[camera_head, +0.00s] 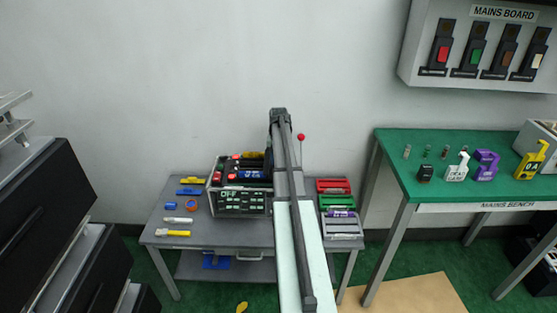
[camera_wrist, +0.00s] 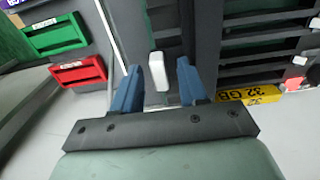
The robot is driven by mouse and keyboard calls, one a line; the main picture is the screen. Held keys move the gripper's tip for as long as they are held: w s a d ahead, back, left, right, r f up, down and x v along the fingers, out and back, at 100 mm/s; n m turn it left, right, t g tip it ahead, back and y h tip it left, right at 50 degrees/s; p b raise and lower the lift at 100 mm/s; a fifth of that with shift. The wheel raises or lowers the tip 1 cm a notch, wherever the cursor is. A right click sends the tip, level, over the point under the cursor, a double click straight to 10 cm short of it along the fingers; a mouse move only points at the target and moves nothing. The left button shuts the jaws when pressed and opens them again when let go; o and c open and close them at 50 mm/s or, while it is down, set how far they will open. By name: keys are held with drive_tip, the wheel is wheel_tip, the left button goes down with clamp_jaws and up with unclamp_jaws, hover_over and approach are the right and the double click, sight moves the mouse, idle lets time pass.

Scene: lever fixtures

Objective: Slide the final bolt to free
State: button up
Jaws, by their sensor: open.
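A small white knob (camera_wrist: 158,68) stands in front of a dark grey fixture in the wrist view. It may be the bolt's handle; no bolt is labelled. My gripper (camera_wrist: 157,80) is open, with a blue finger on each side of the knob. I see a gap on both sides, and I cannot tell the depth between fingertips and knob. In the head view a grey box with an "OFF" panel (camera_head: 243,203) stands on the grey table (camera_head: 160,235). My arm crosses in front of the box's right side and hides the gripper's fingers and the knob.
A yellow "32 GB" block (camera_wrist: 248,94) is at the right. A red-ball lever (camera_head: 301,137) rises beside my arm. A green bench (camera_head: 400,165) stands right.

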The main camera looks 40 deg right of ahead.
clamp_jaws()
idle(0.6)
